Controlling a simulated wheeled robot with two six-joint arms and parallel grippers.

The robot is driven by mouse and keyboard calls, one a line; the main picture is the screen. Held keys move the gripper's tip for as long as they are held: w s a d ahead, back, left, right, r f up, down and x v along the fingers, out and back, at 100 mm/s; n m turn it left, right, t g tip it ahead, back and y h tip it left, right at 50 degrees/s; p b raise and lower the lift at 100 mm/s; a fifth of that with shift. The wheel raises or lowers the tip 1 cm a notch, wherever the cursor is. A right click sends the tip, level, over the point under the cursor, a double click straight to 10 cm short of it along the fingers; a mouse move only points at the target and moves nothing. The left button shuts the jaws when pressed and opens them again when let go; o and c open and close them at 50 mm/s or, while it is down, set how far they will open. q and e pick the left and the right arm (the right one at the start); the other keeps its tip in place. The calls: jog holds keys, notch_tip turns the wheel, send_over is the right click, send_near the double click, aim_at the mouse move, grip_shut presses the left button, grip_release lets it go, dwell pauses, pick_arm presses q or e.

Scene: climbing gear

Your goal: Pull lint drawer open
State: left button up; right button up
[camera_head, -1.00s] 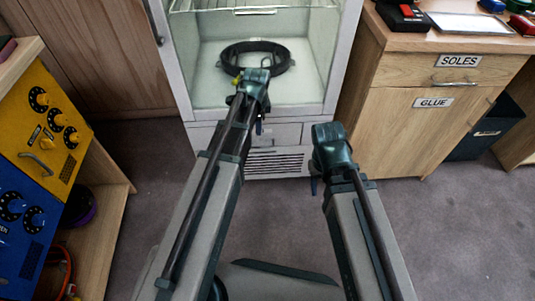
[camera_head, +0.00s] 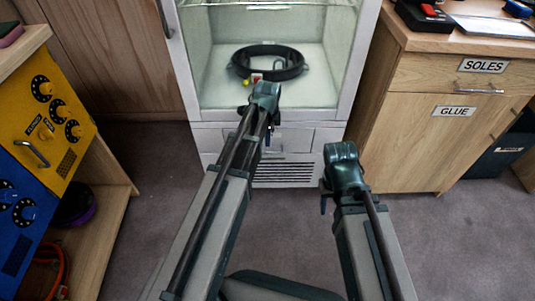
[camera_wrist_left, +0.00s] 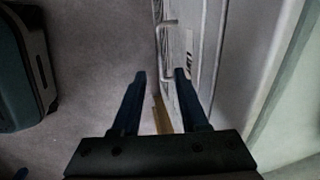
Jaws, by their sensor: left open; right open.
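The lint drawer (camera_head: 300,138) is a pale grey panel low on the white cabinet, above a vent grille; its front looks flush, and my left arm hides part of it. In the left wrist view a pale loop handle (camera_wrist_left: 167,52) stands out from the cabinet's low front. My left gripper (camera_wrist_left: 160,76) is open and empty; its fingertips point toward the handle, with no clear contact. In the head view my left gripper (camera_head: 268,138) is in front of the drawer, its fingers mostly hidden. My right gripper (camera_head: 324,205) hangs open and empty, lower and to the right.
The cabinet's chamber above holds a black ring (camera_head: 268,63). A wooden unit with a SOLES drawer (camera_head: 440,78) and GLUE door (camera_head: 420,130) stands to the right. A wooden shelf (camera_head: 95,235) with yellow and blue panels stands left. Grey carpet (camera_head: 145,160) is free between.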

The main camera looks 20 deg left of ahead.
aim_at(267, 152)
pick_arm(q)
jog(key=f+b, duration=0.2)
jog(key=f, duration=0.1)
jog(key=w+f+b, duration=0.1)
jog(key=f+b, duration=0.5)
jog(key=shift+w+a, duration=0.25)
jog(key=shift+w, duration=0.05)
grip_shut()
dwell(1.1)
